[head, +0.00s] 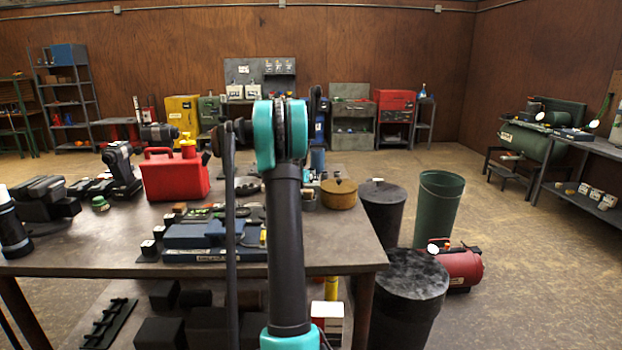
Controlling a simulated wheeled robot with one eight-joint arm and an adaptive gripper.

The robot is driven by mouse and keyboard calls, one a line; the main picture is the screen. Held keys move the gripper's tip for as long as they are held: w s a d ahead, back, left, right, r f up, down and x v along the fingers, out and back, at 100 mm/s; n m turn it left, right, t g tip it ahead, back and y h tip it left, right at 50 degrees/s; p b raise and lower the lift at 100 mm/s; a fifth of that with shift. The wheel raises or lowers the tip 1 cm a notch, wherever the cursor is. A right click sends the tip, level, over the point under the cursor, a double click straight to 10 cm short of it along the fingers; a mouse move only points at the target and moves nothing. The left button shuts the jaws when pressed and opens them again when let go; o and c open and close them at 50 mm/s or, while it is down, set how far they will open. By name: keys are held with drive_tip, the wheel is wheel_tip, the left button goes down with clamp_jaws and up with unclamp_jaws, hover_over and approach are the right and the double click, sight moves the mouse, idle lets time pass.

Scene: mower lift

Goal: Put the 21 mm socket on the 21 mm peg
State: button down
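I cannot pick out the 21 mm socket or the 21 mm peg in the head view. Small dark and light pieces (152,243) stand at the front of the workbench (90,240), left of a blue case (200,243), but no size marks can be read on them. My own arm rises through the middle of the view and covers part of the bench. My gripper cannot be made out. Whatever lies behind the arm is hidden.
A red fuel can (175,178), black power tools (120,170) and a round tan tin (338,194) stand on the bench. Dark bins (405,300), a green bin (437,208) and a red tank (463,267) stand on its right.

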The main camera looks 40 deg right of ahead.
drive_tip(key=shift+s+f, duration=0.1)
drive_tip(key=shift+f, duration=0.45)
drive_tip(key=c, duration=1.5)
unclamp_jaws()
drive_tip(key=shift+r, duration=0.2)
drive_tip(key=shift+a+r, duration=0.25)
drive_tip(key=shift+r, duration=0.1)
drive_tip(key=v, duration=1.1)
drive_tip(key=shift+s+a+r, duration=0.15)
drive_tip(key=shift+s+r, duration=0.05)
drive_tip(key=shift+r, duration=0.05)
